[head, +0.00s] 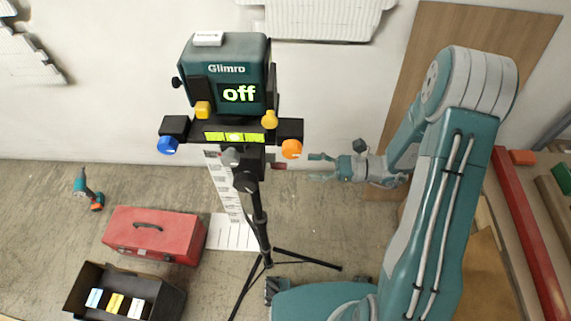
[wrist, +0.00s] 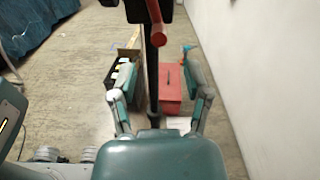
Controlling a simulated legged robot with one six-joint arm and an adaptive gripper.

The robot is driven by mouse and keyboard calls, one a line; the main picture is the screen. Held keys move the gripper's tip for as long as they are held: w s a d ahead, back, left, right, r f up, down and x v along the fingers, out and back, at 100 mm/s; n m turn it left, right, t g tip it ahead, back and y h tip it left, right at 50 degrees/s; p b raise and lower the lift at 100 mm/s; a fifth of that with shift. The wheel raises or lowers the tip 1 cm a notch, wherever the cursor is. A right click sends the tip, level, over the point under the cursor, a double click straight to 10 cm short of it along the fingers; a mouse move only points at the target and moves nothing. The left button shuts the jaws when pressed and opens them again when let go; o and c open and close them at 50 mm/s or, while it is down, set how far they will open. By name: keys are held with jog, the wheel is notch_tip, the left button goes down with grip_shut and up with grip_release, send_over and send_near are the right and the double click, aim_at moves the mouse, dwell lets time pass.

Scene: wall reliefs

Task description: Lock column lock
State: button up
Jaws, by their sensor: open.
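A black tripod column (head: 258,210) carries a teal Glimro device (head: 228,75) whose screen reads "off". A small red part (head: 279,165) sticks out from the column's right side, below the black crossbar. It looks like the column lock, and it shows as a red cylinder (wrist: 158,37) at the top of the wrist view. My gripper (head: 322,167) is open and empty, to the right of the red part and apart from it. In the wrist view my gripper (wrist: 160,85) has its fingers spread, with the column between them in the picture. Whether the lock is turned cannot be told.
The crossbar has a blue knob (head: 168,145) and an orange knob (head: 291,149). A red toolbox (head: 155,236), a black box (head: 88,282) and a drill (head: 86,190) are on the floor at left. A wooden board (head: 470,50) leans behind my arm.

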aim_at(285, 166)
jog(key=a, duration=0.7)
jog(key=shift+w+a, duration=0.15)
